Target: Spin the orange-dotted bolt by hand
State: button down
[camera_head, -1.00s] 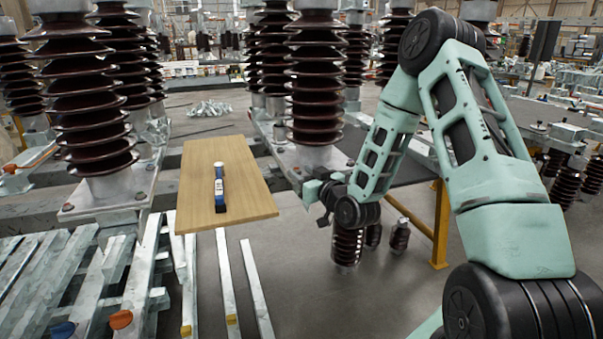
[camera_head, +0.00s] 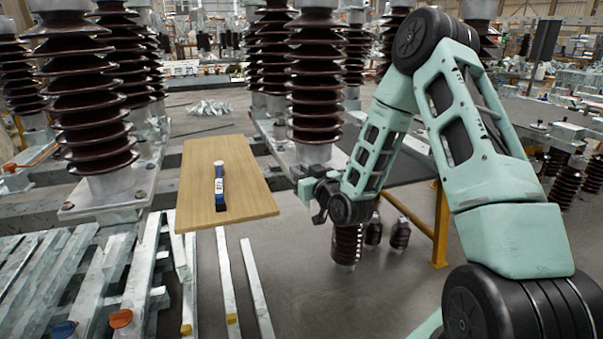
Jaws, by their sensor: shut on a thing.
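My gripper (camera_head: 303,184) is at the front edge of the metal base plate (camera_head: 284,158) under the middle brown insulator (camera_head: 316,85). It is small in this view and its fingers point left toward the plate. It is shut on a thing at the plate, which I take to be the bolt. The bolt itself and any orange dot on it are hidden by the gripper or too small to make out.
A wooden board (camera_head: 255,200) with a blue-and-white tool (camera_head: 219,188) on it lies left of my gripper. Another insulator (camera_head: 88,100) stands at the left. Metal bars (camera_head: 228,275) lie in front, and a yellow stand (camera_head: 441,225) is at the right.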

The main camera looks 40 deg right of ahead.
aim_at(288, 168)
jog(key=m+g+h, duration=0.3)
jog(key=h, duration=0.1)
jog(key=w+a+m+g+h+b, duration=0.1)
jog(key=m+g+h, duration=0.2)
jog(key=m+h, duration=0.1)
jog(key=a+m+g+h+b, duration=0.1)
jog(key=m+g+h, duration=0.1)
jog(key=m+h, duration=0.2)
jog(key=shift+w+a+g+h, duration=0.15)
jog(key=shift+g+h, duration=0.25)
jog(key=shift+h, duration=0.7)
jog(key=m+g, duration=0.3)
jog(key=g, duration=0.2)
jog(key=w+m+g+h, duration=0.1)
jog(key=m+g, duration=0.2)
jog(key=g, duration=0.2)
jog(key=w+m+g+p, duration=0.1)
jog(key=m+g, duration=0.3)
jog(key=g, duration=0.1)
jog(key=shift+h, duration=0.3)
jog(key=shift+w+m+g+y+p, duration=0.15)
jog(key=shift+m+g+y+p, duration=0.35)
jog(key=shift+m+g, duration=0.6)
jog(key=shift+d+g+y, duration=0.25)
jog(key=shift+g+y, duration=0.05)
jog(key=shift+g, duration=0.3)
jog(key=c, duration=1.3)
grip_release()
